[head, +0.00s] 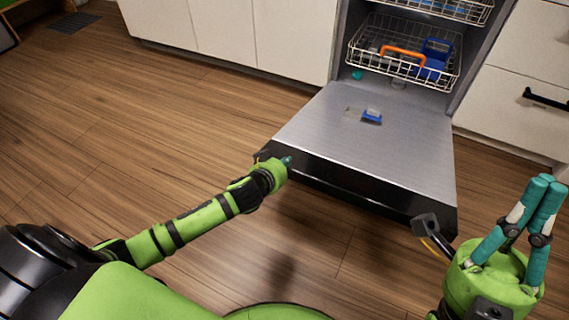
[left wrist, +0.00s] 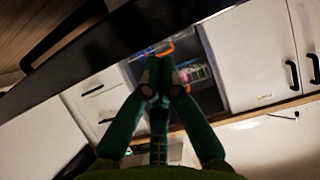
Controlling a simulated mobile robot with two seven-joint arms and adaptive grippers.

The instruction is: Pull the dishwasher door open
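The dishwasher door (head: 390,150) is folded down from the cabinet, its silver inner face up and its black edge (head: 350,186) towards me. My left gripper (head: 287,161) is at the door's near left corner, mostly hidden by its own wrist; whether it touches is unclear. In the left wrist view its fingers (left wrist: 160,68) meet at the tips with nothing visible between them. A dark slab, seemingly the door (left wrist: 130,40), crosses the top of that view. My right gripper (head: 545,182) is right of the door, apart from it, with its fingers together, pointing up and empty.
Inside the dishwasher, a wire rack (head: 405,58) holds an orange-handled item (head: 402,52) and a blue item (head: 433,57). A small blue piece (head: 371,116) lies on the door. White cabinets (head: 290,38) flank it.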

